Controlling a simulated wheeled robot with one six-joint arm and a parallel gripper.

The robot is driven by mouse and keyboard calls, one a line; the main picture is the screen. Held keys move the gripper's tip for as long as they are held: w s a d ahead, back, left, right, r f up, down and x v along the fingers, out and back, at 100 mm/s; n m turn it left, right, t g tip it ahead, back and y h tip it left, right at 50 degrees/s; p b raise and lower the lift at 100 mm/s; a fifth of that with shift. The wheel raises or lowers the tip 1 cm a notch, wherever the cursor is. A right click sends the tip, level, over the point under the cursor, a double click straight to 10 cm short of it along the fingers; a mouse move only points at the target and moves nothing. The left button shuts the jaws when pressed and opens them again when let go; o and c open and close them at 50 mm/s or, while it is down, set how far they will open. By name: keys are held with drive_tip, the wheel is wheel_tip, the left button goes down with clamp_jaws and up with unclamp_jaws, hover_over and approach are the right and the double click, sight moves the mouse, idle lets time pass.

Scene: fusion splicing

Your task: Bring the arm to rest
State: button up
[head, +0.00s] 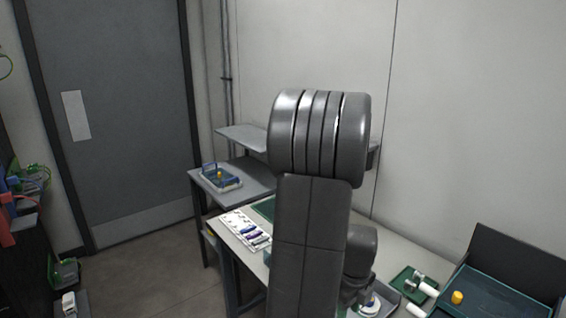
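My arm (312,240) stands folded upright in the middle of the head view, with its large grey joint at the top. Its wrist end (358,285) points down at the lower right of the arm, over the workbench. My gripper's fingers cannot be made out there, so whether it is open or shut, or holds anything, does not show. The arm hides the middle of the bench.
A white rack with dark pieces (245,229) lies left of the arm on the bench. At right are a green tray (402,277), white rolls (428,288) and a dark bin (500,285) with a yellow piece (457,297). A blue tray (222,178) sits behind left.

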wheel_tip(320, 180, down, 9)
drive_tip(key=shift+f, duration=0.1)
idle(0.4)
drive_tip(key=shift+r, duration=0.2)
